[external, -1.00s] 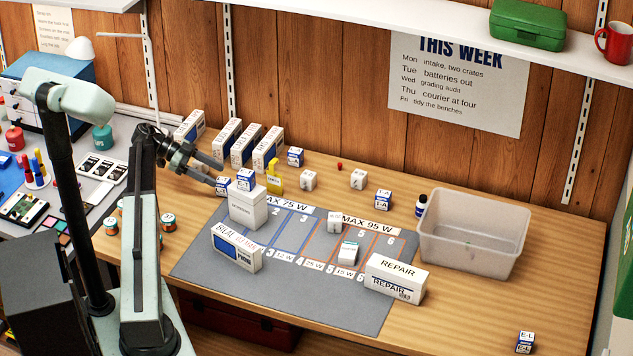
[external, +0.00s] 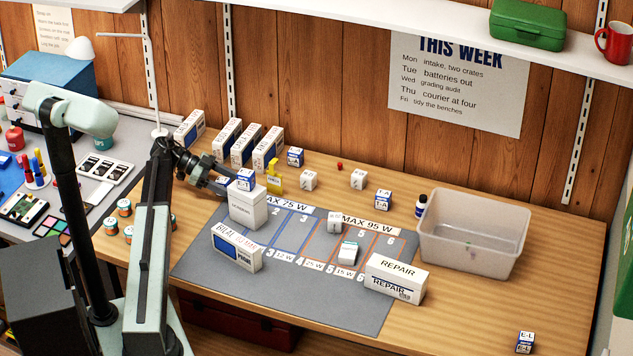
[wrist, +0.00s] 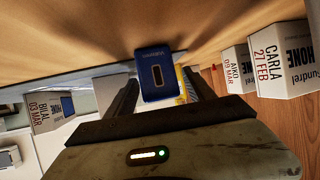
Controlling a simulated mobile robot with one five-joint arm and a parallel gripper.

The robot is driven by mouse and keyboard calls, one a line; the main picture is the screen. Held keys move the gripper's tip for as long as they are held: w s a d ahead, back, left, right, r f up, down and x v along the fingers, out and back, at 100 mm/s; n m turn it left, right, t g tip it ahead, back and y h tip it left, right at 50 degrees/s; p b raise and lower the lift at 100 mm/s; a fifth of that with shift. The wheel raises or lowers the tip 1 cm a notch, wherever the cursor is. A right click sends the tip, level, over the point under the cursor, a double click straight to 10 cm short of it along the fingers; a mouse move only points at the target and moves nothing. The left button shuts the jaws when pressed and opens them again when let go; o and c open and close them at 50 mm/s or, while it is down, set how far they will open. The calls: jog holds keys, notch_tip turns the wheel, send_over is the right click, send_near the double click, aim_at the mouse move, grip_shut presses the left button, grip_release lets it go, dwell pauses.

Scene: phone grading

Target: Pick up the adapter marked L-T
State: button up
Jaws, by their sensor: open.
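My gripper (external: 220,186) is low at the back left of the bench. In the wrist view a blue block-shaped adapter (wrist: 155,75) with a dark slot sits between my open fingers. Its letter mark does not show on this face, so I cannot tell whether it is L-T. Other adapters stand further right: one that seems to read 1-A (external: 383,199), one marked E-L (external: 525,342) and a blue-sided one (external: 295,157).
A white box (external: 248,210) stands just in front of my gripper. Phone boxes (external: 228,139) line the back. A yellow item (external: 274,178) is to the right. The grey mat (external: 205,272) carries other boxes. A clear bin (external: 470,245) stands at right.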

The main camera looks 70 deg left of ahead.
jog(key=shift+r, duration=0.1)
grip_shut()
notch_tip(320, 180, up, 10)
jog(key=p, duration=1)
